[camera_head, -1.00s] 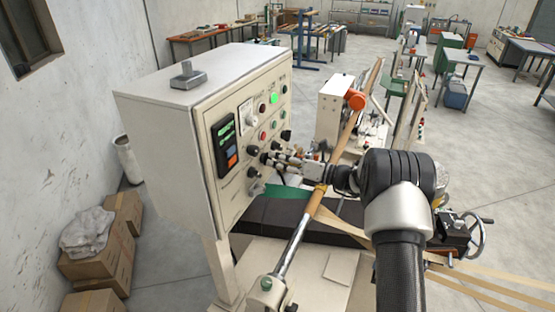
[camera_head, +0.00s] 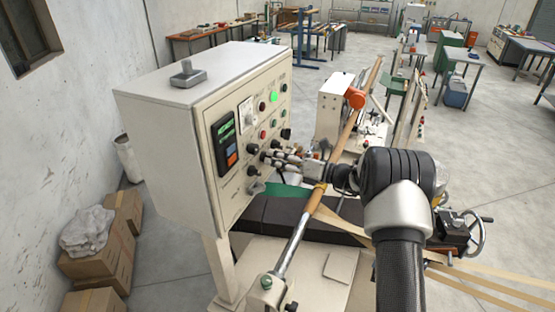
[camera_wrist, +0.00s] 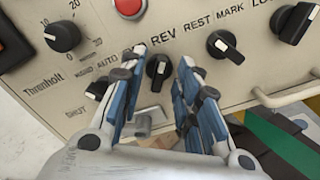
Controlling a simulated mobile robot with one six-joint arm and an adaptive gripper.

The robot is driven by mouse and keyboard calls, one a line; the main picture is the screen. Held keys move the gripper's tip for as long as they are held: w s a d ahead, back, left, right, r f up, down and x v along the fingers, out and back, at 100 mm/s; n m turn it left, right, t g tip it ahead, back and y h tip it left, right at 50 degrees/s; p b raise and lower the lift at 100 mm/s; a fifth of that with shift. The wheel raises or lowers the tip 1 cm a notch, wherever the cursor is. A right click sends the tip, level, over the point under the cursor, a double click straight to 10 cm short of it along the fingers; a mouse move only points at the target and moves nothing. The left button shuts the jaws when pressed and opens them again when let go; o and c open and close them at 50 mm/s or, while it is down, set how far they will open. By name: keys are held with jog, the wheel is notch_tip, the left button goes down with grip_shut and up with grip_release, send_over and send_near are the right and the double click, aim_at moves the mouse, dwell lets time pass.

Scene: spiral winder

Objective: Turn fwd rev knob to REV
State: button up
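The fwd rev knob (camera_wrist: 158,72) is a black rotary knob with a white pointer mark, on the cream control panel (camera_wrist: 95,52) in the wrist view. REV is printed above it to the right; the FWD side is mostly hidden by a finger. The pointer mark sits near the knob's top; its exact setting is hard to tell. My gripper (camera_wrist: 162,62) is open, with blue-padded fingers on the left and right of the knob and visible gaps to it. In the head view my gripper (camera_head: 268,157) is at the panel's lower part and hides the knob.
Close by are a speed-type dial (camera_wrist: 62,36), a red button (camera_wrist: 128,8), the REST/MARK knob (camera_wrist: 222,44) and a metal handle (camera_wrist: 290,95). A lower-left knob (camera_wrist: 98,88) is near the left finger. A long bar (camera_head: 300,235) runs below my arm.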

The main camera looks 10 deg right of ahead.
jog(key=v, duration=1.2)
jog(key=s+a+f+n+g+h+b, duration=0.2)
jog(key=s+a+n+g+h+b, duration=0.15)
jog(key=s+a+n+b, duration=0.55)
jog(key=s+a+f+n+g+h+b, duration=0.25)
jog(key=s+a+n+g+b, duration=0.35)
jog(key=s, duration=0.5)
jog(key=s+d+f+n+t+h+b, duration=0.2)
jog(key=s+f+n+h+b, duration=0.2)
jog(key=s+f+n+b, duration=0.2)
jog(key=s+d+f+n+t+h+b, duration=0.1)
jog(key=s+f+n+h+b, duration=0.3)
jog(key=s+n, duration=0.7)
notch_tip(320, 180, down, 5)
jog(key=s+d+b, duration=0.1)
jog(key=s+b, duration=0.1)
jog(key=shift+s+d+r+t+h, duration=0.2)
jog(key=shift+s+d+t+h, duration=0.05)
jog(key=shift+d+t+h, duration=0.1)
jog(key=shift+o, duration=0.4)
